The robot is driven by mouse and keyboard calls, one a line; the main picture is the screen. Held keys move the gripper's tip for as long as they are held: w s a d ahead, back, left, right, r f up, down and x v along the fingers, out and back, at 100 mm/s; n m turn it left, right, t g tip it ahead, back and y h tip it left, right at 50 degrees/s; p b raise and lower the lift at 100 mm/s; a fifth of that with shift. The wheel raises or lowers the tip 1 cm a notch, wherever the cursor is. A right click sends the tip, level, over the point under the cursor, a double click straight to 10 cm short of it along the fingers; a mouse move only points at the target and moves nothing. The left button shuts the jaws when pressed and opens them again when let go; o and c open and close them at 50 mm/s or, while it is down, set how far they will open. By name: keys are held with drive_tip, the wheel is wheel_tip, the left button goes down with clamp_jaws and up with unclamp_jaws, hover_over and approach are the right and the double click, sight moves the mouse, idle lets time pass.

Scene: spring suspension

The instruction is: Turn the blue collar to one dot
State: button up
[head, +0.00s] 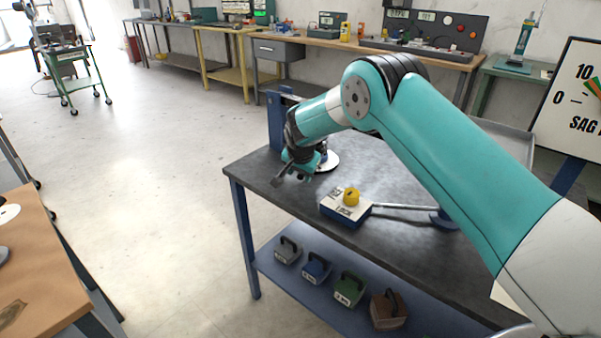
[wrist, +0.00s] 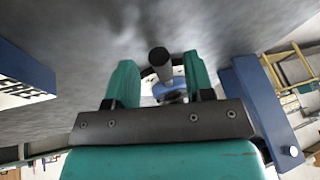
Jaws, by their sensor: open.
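A blue ring, likely the blue collar (wrist: 177,84), shows in the wrist view between my fingers, around or just behind a rod with a dark round end (wrist: 159,60). No dots on it can be made out. My gripper (wrist: 160,76) is open, with one teal finger on each side of the rod; contact cannot be told. In the head view my gripper (head: 299,166) is low over the far left part of the dark table (head: 385,165), beside a pale round plate (head: 329,161). There, my gripper and arm hide the collar.
A blue post (head: 276,122) stands behind my gripper. A blue and white lettered block (head: 338,212) with a yellow knob (head: 351,196) sits in front, with a metal bar running right. Several handled weights (head: 349,289) stand on the lower shelf. A SAG dial board (head: 575,110) is at right.

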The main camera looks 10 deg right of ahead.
drive_tip(key=shift+w+f, duration=0.2)
drive_tip(key=shift+f, duration=0.3)
clamp_jaws()
drive_tip(key=shift+d, duration=0.1)
